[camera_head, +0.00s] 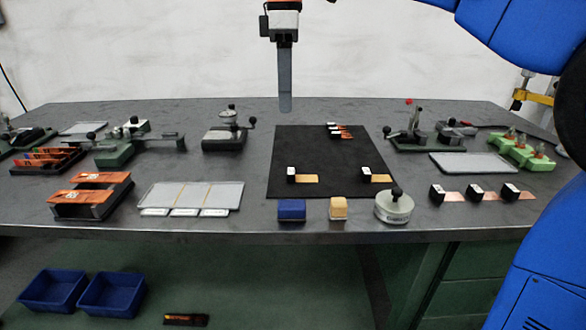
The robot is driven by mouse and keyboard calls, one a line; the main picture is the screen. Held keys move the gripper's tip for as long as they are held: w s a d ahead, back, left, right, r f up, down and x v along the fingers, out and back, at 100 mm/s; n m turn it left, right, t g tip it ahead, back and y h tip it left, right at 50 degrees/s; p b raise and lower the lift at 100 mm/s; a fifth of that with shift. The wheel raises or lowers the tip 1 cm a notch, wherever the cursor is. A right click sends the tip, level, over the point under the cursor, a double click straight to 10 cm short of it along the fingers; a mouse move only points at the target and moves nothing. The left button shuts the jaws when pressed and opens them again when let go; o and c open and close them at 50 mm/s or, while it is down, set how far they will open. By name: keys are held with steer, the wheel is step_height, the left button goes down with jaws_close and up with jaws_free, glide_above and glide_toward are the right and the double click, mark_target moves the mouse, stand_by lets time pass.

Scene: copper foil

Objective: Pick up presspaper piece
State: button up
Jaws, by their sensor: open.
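Two tan flat strips lie on the mat and look like presspaper: a left strip (306,179) and a right strip (378,179). Each has a small black-and-white block at its left end. Thin tan strips also show on the pale grey plate (225,196) to the left. I cannot tell which one the task names.
A blue block (291,210), a yellow block (338,208) and a round knobbed weight (394,207) stand along the front edge. Copper pieces (481,196) with blocks lie right. Lever tools (224,136) stand at the back. Blue bins (112,294) are below.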

glide_above(289, 171)
steer(key=f, duration=1.1)
steer(key=shift+w+a+f, duration=0.25)
steer(key=shift+w, duration=0.1)
steer(key=shift+s+d+f, duration=0.15)
steer(key=shift+f, duration=1.3)
steer(key=shift+s+d+f, duration=0.15)
steer(key=shift+f, duration=1.25)
steer(key=c, duration=1.1)
